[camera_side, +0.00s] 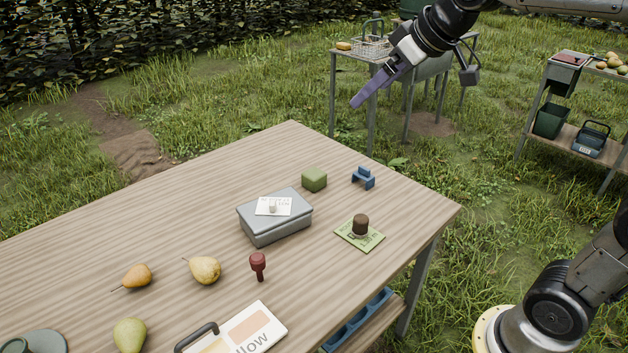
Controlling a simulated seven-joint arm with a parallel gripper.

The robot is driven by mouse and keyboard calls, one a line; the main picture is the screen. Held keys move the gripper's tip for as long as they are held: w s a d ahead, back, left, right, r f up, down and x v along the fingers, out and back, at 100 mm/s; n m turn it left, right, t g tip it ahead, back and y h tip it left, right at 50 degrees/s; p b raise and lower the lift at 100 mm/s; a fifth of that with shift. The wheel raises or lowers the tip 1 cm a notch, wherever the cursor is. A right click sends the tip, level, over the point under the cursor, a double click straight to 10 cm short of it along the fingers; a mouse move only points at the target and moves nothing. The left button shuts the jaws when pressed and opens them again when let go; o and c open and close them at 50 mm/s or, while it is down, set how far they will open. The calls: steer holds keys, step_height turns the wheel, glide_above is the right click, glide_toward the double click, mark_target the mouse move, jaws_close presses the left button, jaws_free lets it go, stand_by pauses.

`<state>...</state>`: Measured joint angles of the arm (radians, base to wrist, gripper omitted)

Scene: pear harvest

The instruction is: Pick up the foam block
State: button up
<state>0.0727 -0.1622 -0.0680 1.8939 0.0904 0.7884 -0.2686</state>
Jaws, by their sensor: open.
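The foam block, a small green block (314,179), sits on the wooden table (180,220) near its far right part, just behind a grey lidded box. My gripper (357,102) is open and empty, with purple fingers pointing down and left. It is held up in the air beyond the table's far edge, above and to the right of the green block, and apart from it. The gap between the fingers is hard to see from this side.
The grey box (275,217) carries a white card. A blue bracket (363,178), a dark cylinder (361,224) on a green card, a red knob (258,265) and several pears (205,270) stand around. Free table lies left of the box.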

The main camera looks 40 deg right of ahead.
steer(key=w+d+f, duration=0.3)
steer(key=w, duration=0.8)
steer(key=m+g, duration=0.1)
steer(key=g, duration=0.1)
glide_above(315, 173)
steer(key=s+a, duration=0.2)
steer(key=s, duration=0.3)
step_height(315, 173, down, 18)
steer(key=shift+m+g, duration=0.3)
steer(key=shift+g, duration=0.5)
steer(key=x, duration=0.4)
steer(key=s+d+x, duration=0.1)
steer(key=x, duration=0.4)
steer(key=s+d+f+x, duration=0.1)
steer(key=x, duration=0.3)
steer(key=shift+w+f, duration=0.1)
steer(key=shift+f, duration=0.2)
steer(key=shift+x, duration=3.05)
steer(key=shift+d, duration=0.15)
steer(key=c, duration=1.2)
steer(key=shift+r, duration=0.1)
steer(key=shift+c, duration=0.2)
